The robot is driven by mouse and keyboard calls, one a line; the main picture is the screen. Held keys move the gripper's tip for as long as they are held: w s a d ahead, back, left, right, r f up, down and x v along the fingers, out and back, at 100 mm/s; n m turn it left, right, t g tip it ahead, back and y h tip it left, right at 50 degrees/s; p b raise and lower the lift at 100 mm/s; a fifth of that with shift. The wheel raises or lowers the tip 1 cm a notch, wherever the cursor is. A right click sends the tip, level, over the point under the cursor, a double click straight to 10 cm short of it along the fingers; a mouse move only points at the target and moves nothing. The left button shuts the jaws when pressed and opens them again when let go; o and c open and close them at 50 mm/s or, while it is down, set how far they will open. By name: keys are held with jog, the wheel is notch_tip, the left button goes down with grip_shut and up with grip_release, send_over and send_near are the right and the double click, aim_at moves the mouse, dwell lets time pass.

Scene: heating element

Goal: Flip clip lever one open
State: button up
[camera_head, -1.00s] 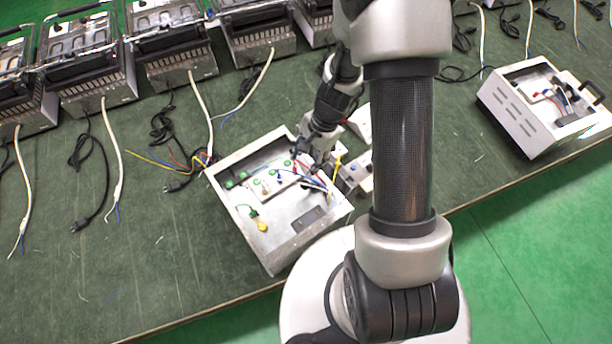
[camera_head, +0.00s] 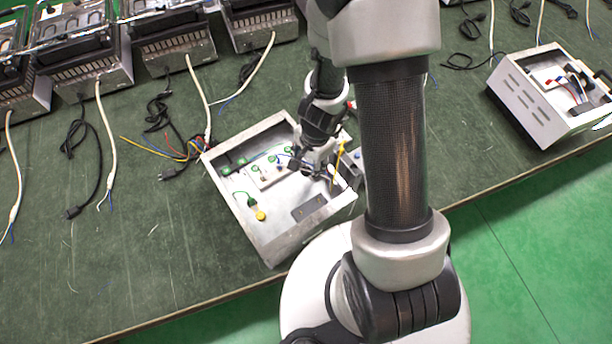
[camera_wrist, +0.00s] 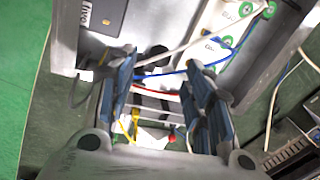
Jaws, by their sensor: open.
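The open metal box (camera_head: 262,243) stands on the green table, with a white terminal block (camera_head: 266,176) and several coloured wires inside. My gripper (camera_head: 312,172) is over the right part of the box, at the wire end of the block. In the wrist view my gripper (camera_wrist: 163,75) is open, its two blue-grey fingers apart. Blue, white, red and yellow wires pass between or below the fingers. Part of the terminal block (camera_wrist: 208,50) shows at the upper right there, with green round marks. I cannot make out clip lever one clearly; my fingers may hide it.
A second white box (camera_head: 545,100) stands at the right of the table. Several heater units (camera_head: 80,65) line the back left, with loose cables (camera_head: 98,150) in front. The table (camera_head: 120,240) is clear at the front left.

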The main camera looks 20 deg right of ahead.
aim_at(307, 170)
jog(key=f+b, duration=0.1)
jog(key=f, duration=0.1)
jog(key=f+b, duration=0.2)
jog(key=f, duration=0.1)
jog(key=w+f+b, duration=0.1)
jog(key=f+b, duration=0.1)
jog(key=shift+a+f, duration=0.2)
jog(key=shift+f, duration=0.1)
grip_shut()
dwell(0.4)
